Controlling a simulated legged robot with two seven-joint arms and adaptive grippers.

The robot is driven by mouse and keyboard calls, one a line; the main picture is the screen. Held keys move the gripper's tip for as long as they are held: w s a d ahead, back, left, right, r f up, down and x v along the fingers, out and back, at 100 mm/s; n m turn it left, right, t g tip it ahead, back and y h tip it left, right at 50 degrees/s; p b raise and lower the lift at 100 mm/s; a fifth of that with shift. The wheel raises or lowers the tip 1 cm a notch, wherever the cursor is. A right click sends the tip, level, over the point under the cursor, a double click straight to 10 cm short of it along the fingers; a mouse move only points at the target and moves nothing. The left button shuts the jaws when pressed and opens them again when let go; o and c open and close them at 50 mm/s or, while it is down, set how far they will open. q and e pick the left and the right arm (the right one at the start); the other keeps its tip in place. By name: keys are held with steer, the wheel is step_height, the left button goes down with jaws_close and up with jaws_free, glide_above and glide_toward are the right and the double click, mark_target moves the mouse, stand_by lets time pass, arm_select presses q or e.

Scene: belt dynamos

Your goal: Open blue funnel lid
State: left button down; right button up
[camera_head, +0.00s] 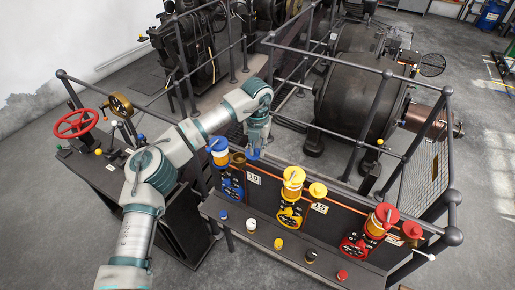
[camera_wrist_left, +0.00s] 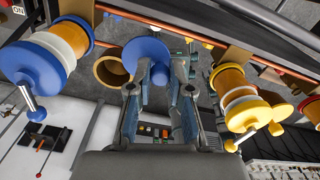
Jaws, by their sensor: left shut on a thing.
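The blue funnel lid (camera_wrist_left: 146,54) is a round blue disc between the fingers of my left gripper (camera_wrist_left: 159,76), which is shut on it. In the head view the lid (camera_head: 253,154) shows as a small blue patch at the tip of my left gripper (camera_head: 256,145). The brass funnel (camera_wrist_left: 111,71) is beside the lid, its round mouth uncovered; in the head view the funnel (camera_head: 238,158) is just left of the gripper. Whether lid and funnel still touch is hard to tell. My right gripper is out of view.
A blue-capped cylinder (camera_head: 219,150) stands left of the funnel. Yellow (camera_head: 292,180) and red (camera_head: 381,220) stations with lidded funnels line the panel to the right. Black railings (camera_head: 330,60) surround the machinery behind. A shelf (camera_head: 290,245) with small coloured knobs is in front.

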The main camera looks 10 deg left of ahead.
mark_target(258, 149)
arm_select(q)
steer(key=c, duration=1.1)
jaws_free()
steer(key=shift+o, duration=0.2)
step_height(258, 149, up, 12)
steer(key=shift+w+f, duration=0.1)
